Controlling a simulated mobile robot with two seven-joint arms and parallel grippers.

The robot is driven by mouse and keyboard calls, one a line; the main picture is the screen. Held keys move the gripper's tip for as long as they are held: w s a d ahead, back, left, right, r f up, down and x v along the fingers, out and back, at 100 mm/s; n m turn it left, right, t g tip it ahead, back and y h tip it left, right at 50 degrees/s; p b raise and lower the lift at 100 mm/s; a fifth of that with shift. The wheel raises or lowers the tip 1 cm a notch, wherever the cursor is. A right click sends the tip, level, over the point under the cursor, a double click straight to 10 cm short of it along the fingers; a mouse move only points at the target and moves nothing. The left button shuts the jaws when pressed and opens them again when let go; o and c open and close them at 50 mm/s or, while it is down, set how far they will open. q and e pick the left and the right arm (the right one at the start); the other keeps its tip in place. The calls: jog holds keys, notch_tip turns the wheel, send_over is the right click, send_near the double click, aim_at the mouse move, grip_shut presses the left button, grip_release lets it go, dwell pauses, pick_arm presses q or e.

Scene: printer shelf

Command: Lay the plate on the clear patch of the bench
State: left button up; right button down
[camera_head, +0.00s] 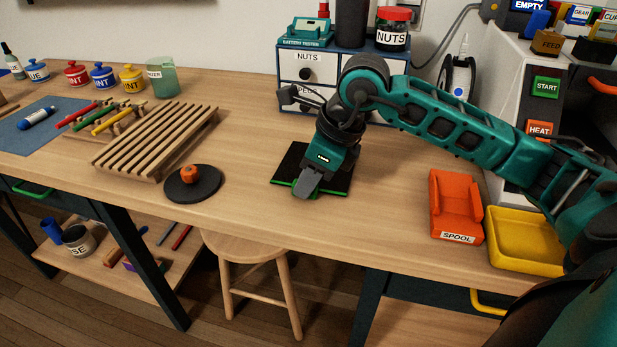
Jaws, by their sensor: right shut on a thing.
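The plate (289,166) is a thin black square with a green edge. It lies level at or just above the bench top (240,150), in the middle of the head view; I cannot tell whether it touches the wood. My right gripper (307,189) comes down over the plate from above and is shut on its near edge. The gripper and wrist hide the middle of the plate. My left gripper is not in view.
A round black disc (206,190) with an orange knob and a slatted wooden rack (150,140) stand left. A drawer cabinet (291,88) is behind. An orange spool holder (446,205) and yellow tray (520,262) are right. Bare wood surrounds the plate.

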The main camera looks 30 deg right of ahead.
jog(key=shift+f, duration=0.2)
jog(key=c, duration=1)
grip_release()
jog(key=shift+r, duration=0.1)
